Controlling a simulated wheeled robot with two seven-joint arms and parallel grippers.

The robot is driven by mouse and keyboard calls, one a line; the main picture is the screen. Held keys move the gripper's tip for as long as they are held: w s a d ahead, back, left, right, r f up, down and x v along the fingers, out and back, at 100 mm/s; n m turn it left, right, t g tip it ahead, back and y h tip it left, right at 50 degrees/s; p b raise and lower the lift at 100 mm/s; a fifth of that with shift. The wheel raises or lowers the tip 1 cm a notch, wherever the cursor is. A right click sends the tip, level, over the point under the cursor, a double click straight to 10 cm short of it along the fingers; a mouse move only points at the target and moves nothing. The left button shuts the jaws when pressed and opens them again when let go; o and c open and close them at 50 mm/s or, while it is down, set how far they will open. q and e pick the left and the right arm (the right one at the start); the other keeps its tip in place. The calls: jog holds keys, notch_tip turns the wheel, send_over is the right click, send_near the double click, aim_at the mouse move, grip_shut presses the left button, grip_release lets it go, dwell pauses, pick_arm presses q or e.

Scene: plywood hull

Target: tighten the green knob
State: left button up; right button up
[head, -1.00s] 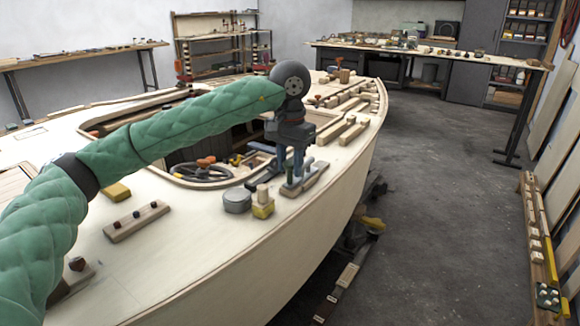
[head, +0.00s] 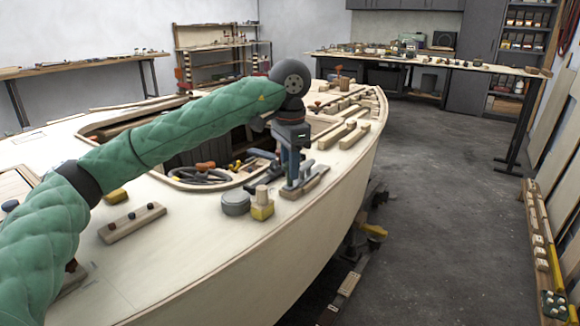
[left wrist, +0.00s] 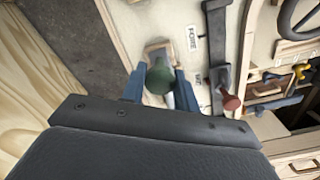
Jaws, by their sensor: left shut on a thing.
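The green knob (left wrist: 160,76) shows in the left wrist view as a dark green rounded head between two blue fingers. My left gripper (left wrist: 160,86) is shut on it from both sides. In the head view my left gripper (head: 292,172) points down at a wooden block (head: 308,188) near the hull's right edge. The knob cannot be made out there, hidden by the fingers. A pale rod-like part (left wrist: 181,98) shows beside the knob in the left wrist view. My right gripper is not in view.
A grey round tin (head: 236,203) and a yellow-based wooden block (head: 262,208) stand close left of the gripper. A label reading FORE (left wrist: 192,38) and a red-ended lever (left wrist: 230,102) are near the knob. The deck's front (head: 200,255) is bare.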

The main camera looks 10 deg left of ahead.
pick_arm(q)
jog(key=shift+w+r, duration=0.1)
jog(key=shift+r, duration=0.05)
jog(key=o, duration=1)
jog(key=shift+r+p, duration=0.65)
jog(key=shift+r, duration=3.15)
